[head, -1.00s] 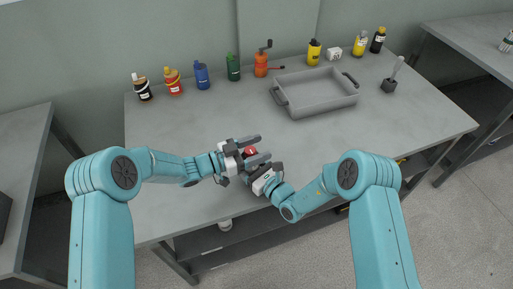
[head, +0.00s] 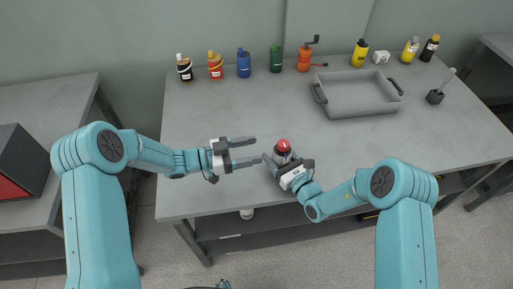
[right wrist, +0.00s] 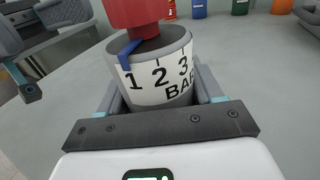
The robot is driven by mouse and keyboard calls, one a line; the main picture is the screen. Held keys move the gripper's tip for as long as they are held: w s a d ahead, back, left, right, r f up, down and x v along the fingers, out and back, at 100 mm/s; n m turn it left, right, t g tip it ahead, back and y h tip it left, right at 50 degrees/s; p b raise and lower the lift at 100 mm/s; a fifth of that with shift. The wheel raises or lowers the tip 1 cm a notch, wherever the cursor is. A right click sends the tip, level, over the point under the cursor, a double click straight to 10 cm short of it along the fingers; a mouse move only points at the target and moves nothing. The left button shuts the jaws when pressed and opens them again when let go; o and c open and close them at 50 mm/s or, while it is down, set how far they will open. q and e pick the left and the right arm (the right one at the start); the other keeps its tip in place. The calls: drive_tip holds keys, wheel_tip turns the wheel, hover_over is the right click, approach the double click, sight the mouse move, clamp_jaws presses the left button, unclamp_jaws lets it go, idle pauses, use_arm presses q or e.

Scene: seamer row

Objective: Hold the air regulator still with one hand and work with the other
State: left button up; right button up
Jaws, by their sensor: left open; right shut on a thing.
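The air regulator has a red knob (head: 283,145) on a grey body. The right wrist view shows its body with a white scale (right wrist: 160,82) reading 1, 2, 3 and BAR, a blue pointer (right wrist: 129,47) near the 1, and the red knob above. My right gripper (head: 284,164) is shut around the body from the near side and holds it upright near the table's front edge. My left gripper (head: 256,151) is open and empty, to the left of the regulator and apart from it, its fingers pointing toward it.
A grey tray (head: 360,112) with dark handles stands at the back right of the table (head: 220,115). Several bottles (head: 244,64) and an orange hand-cranked device (head: 304,60) line the back edge. A brush in a dark holder (head: 435,97) stands far right. The left and middle table is clear.

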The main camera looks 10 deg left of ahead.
drive_tip(key=o, duration=1.2)
